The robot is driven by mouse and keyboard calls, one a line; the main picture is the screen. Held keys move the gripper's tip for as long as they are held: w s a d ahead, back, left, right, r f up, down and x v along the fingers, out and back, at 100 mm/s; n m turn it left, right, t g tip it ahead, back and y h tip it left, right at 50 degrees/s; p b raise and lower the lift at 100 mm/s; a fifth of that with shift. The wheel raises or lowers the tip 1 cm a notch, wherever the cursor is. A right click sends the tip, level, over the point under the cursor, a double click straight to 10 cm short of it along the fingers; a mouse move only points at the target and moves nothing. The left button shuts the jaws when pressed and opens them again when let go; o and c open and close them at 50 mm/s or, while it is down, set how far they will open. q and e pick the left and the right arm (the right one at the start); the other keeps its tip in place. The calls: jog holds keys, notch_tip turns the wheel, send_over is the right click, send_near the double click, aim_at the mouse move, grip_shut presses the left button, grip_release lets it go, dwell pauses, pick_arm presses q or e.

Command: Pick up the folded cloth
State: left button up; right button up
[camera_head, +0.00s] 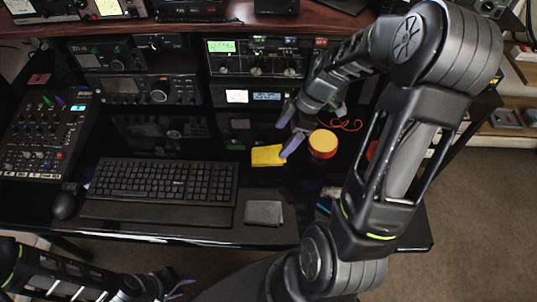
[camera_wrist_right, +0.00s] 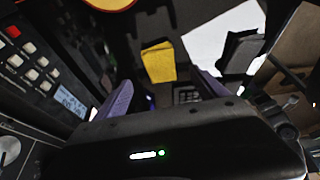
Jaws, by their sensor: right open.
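The folded cloth (camera_head: 267,156) is yellow and lies flat on the black desk, right of the keyboard's top corner. In the right wrist view the cloth (camera_wrist_right: 159,62) shows ahead, between the fingers. My right gripper (camera_head: 288,135) is open and empty, with its purple fingertips just above and beside the cloth's upper right side. It also shows in the right wrist view (camera_wrist_right: 165,90), its fingers apart. I see no contact with the cloth. My left gripper (camera_head: 180,288) is low at the bottom left, far from the cloth; its jaw opening is unclear.
A red and yellow round tin (camera_head: 323,146) stands close right of the cloth. A keyboard (camera_head: 165,181) lies to the left. A dark wallet (camera_head: 263,213) lies nearer the front edge. Radio units (camera_head: 255,60) line the back. A red cord (camera_head: 345,125) lies behind the tin.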

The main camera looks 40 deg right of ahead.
aim_at(272, 152)
jog(key=shift+x, duration=1.35)
jog(key=p+x, duration=0.1)
jog(key=x, duration=0.3)
jog(key=shift+a+f+p, duration=0.1)
jog(key=shift+f+p, duration=0.2)
jog(key=shift+p, duration=0.05)
jog(key=shift+f, duration=0.3)
jog(key=c, duration=1.4)
jog(key=shift+r, duration=0.15)
